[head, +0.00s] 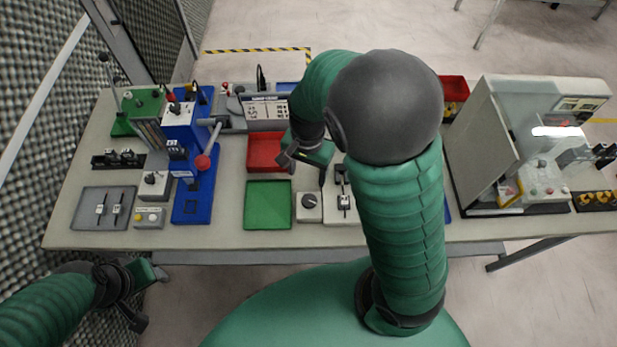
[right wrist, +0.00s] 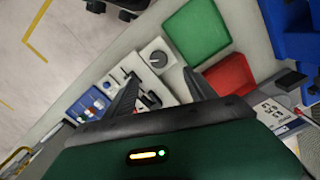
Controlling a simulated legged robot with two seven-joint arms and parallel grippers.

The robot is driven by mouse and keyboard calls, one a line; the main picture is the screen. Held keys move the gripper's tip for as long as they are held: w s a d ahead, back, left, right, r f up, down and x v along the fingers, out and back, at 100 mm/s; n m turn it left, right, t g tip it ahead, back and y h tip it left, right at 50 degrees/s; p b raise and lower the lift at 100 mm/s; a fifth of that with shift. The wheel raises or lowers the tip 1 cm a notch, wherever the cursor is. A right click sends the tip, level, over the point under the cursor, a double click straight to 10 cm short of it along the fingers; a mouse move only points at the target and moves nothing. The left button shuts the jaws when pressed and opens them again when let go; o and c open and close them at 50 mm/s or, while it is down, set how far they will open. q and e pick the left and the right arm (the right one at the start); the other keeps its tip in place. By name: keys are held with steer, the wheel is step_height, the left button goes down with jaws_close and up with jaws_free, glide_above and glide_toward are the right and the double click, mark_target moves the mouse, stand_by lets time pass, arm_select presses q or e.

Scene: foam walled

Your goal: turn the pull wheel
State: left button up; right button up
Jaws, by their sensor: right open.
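A grey box with a round dark dial (head: 309,201) stands near the front of the table; it also shows in the right wrist view (right wrist: 156,59). It is the most wheel-like thing in clear sight, but I cannot tell whether it is the pull wheel. My right gripper (head: 303,168) is open and empty above the table, over the side of the red tray and just behind the dial box. Its two fingers (right wrist: 160,82) stand apart in the right wrist view. My left gripper (head: 148,296) is low in front of the table's left end, its fingers apart and empty.
A red tray (head: 259,152) and green tray (head: 268,225) lie left of the dial box. A switch box (head: 343,212) is on its right. A blue press (head: 187,212) with a red-knobbed lever stands left, a cabinet (head: 482,140) right. My right arm hides the table's middle.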

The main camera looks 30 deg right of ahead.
mark_target(309, 200)
steer(key=shift+m, duration=0.5)
steer(key=f+b, duration=0.1)
steer(key=f, duration=0.4)
steer(key=f+b, duration=0.2)
steer(key=f, duration=0.4)
steer(key=f+b, duration=0.2)
steer(key=f, duration=0.3)
steer(key=shift+s+d+f, duration=0.1)
steer(key=shift+d+f, duration=0.2)
steer(key=shift+f, duration=0.1)
arm_select(q)
steer(key=s+x, duration=0.1)
steer(key=x, duration=0.6)
steer(key=shift+s+f, duration=0.35)
steer(key=shift+f, duration=0.05)
arm_select(e)
steer(key=shift+c, duration=0.2)
steer(key=c, duration=1.3)
steer(key=shift+r+n, duration=0.15)
steer(key=shift+n, duration=0.35)
arm_select(q)
steer(key=shift+r, duration=0.25)
arm_select(e)
steer(key=o, duration=1.3)
